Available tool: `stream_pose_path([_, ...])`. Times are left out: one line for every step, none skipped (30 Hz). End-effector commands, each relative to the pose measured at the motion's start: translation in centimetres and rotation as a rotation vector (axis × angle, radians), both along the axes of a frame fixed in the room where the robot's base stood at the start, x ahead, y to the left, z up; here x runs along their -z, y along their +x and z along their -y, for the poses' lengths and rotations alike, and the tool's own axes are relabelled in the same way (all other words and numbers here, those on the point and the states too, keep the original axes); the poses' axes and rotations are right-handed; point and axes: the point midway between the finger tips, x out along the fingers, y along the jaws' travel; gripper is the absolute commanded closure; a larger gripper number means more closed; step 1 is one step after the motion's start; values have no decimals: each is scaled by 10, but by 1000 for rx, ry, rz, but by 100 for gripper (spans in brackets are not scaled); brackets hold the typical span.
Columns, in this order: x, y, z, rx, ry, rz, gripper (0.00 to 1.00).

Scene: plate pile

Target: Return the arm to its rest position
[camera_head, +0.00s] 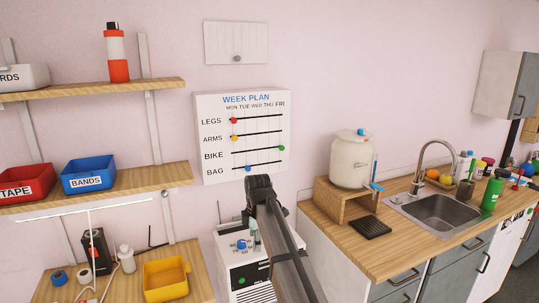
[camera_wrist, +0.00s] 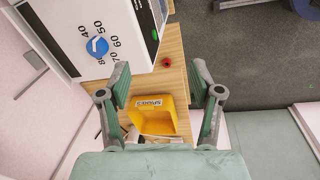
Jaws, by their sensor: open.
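My arm (camera_head: 285,245) rises from the bottom centre of the head view and ends in a dark joint in front of the wall below the week plan board. My gripper (camera_wrist: 158,82) shows in the wrist view with its two green-padded fingers spread wide apart. Nothing is between the fingers. Beyond them, a yellow bin (camera_wrist: 148,112) with a label sits on a wooden surface, apart from the fingers. In the head view the gripper is mostly hidden, and I cannot make out its fingers.
A white appliance (camera_wrist: 85,35) with a blue dial is close to the left finger. A small red thing (camera_wrist: 166,62) lies on the wood. In the head view, shelves (camera_head: 95,188) stand left, and a counter (camera_head: 350,246) with a sink (camera_head: 440,215) stands right.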

Motion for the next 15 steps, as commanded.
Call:
stream_pose_path([8,-5,2,65,10,4,35])
stream_pose_path([13,-7,2,108,17,5,35])
stream_pose_path([25,-11,4,174,24,3,35])
stream_pose_path([36,-15,7,228,31,1,35])
stream_pose_path([48,-19,10,287,37,-5,35])
stream_pose_path([69,-26,16,373,45,-14,35])
stream_pose_path([84,-32,20,436,49,-22,35])
stream_pose_path([99,-37,24,494,53,-30,35])
stream_pose_path([119,-45,30,569,55,-42,35])
stream_pose_path([134,-51,35,623,56,-51,35])
stream_pose_path([148,-58,40,674,56,-60,35])
stream_pose_path([168,-67,47,741,56,-72,35])
stream_pose_path([182,-74,52,789,54,-82,35])
stream_pose_path([196,-82,57,835,51,-92,35])
stream_pose_path([214,-92,64,895,48,-103,35])
